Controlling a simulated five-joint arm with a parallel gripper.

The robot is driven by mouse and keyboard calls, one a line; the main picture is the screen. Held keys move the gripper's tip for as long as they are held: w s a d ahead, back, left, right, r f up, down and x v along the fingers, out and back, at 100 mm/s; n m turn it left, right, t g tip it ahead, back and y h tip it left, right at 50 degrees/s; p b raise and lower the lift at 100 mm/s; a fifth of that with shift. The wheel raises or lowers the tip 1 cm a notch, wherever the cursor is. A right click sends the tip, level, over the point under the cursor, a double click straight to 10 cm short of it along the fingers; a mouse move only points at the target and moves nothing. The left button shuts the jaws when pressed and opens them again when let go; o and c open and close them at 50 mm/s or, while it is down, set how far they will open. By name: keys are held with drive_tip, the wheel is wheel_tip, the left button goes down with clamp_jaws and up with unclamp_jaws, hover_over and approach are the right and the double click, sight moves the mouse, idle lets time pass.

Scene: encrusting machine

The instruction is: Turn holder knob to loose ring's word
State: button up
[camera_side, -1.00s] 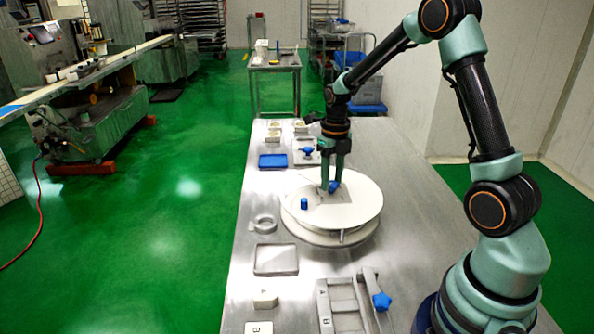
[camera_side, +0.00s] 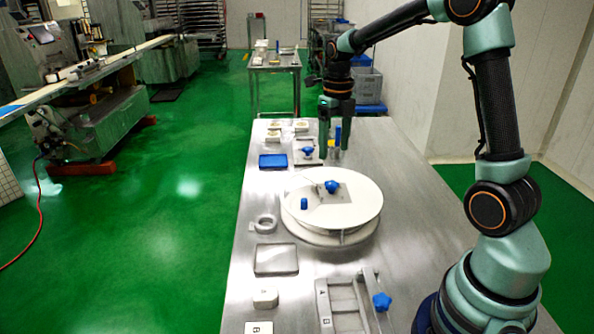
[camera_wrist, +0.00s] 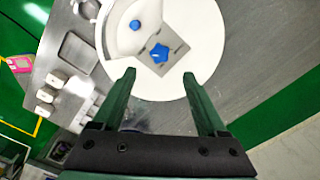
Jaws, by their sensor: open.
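A blue star-shaped knob (camera_side: 332,187) sits on a square grey plate (camera_side: 322,202) on a round white turntable (camera_side: 355,212). The same knob (camera_wrist: 158,53) shows in the wrist view, with small dark lettering around it that I cannot read. A loose grey ring (camera_side: 265,223) lies flat on the table left of the turntable; no word on it is legible. My gripper (camera_side: 335,152) is open and empty, above the far side of the table, beyond the turntable and clear of the knob. In the wrist view, its fingertips (camera_wrist: 158,77) are apart with nothing between them.
A blue peg (camera_side: 304,203) stands on the turntable. A blue tray (camera_side: 272,161), a grey tray (camera_side: 276,259) and white blocks (camera_side: 265,298) line the left edge.

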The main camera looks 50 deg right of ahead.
drive_tip(key=shift+r, duration=1.4)
drive_tip(key=s+a+r+m+t, duration=0.2)
drive_tip(key=s+a+m, duration=0.4)
drive_tip(key=m, duration=1.1)
drive_tip(key=s+a+r+m+t, duration=0.2)
drive_tip(key=s+a+m, duration=0.4)
drive_tip(key=m, duration=1.1)
drive_tip(key=a+t, duration=0.1)
drive_tip(key=a, duration=0.2)
drive_tip(key=shift+r+t, duration=0.15)
drive_tip(key=shift+t, duration=0.15)
